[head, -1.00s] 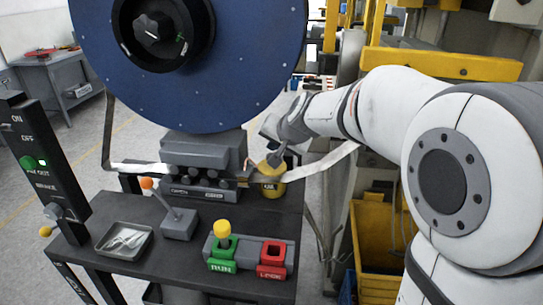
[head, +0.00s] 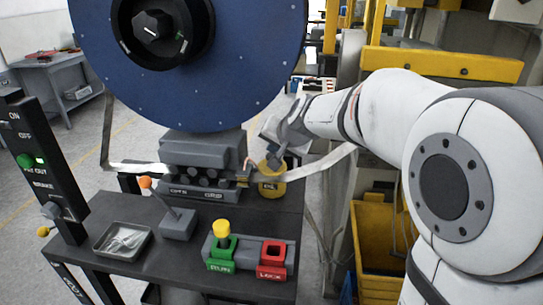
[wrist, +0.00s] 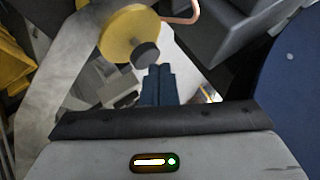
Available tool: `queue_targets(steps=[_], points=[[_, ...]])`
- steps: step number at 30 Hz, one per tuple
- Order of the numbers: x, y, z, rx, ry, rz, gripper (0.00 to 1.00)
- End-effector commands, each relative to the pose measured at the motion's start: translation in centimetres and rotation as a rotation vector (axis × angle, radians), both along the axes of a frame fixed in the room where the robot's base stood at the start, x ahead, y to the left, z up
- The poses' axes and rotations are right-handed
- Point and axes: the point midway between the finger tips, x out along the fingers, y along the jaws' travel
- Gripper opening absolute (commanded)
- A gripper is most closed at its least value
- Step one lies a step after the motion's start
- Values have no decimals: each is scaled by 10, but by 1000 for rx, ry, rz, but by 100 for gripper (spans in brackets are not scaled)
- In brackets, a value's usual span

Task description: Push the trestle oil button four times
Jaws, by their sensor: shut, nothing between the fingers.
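The yellow oil pot (head: 271,187), with a dark label, stands at the back right of the black trestle table (head: 120,209), beside the grey roller block (head: 203,150). In the wrist view the yellow pot (wrist: 128,30) shows at the top, with a dark round button (wrist: 146,55) on its face. My gripper (head: 272,160) is at the pot's top in the head view and partly covers it. In the wrist view its fingers (wrist: 158,72) are shut and empty, just right of and below the button. I cannot tell whether they touch it.
A big blue reel (head: 240,60) rises above the roller block. A white strip (head: 325,162) runs right from the pot. An orange-knobbed lever (head: 177,222), a metal tray (head: 122,241) and the green and red RUN/LOCK block (head: 250,253) stand at the front.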

Motion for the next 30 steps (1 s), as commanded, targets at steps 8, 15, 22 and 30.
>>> queue_targets(steps=[8, 15, 22, 30], points=[[0, 0, -4, 0, 0, 0, 0], [0, 0, -6, 0, 0, 0, 0], [0, 0, -9, 0, 0, 0, 0], [0, 0, -13, -1, 1, 0, 0]])
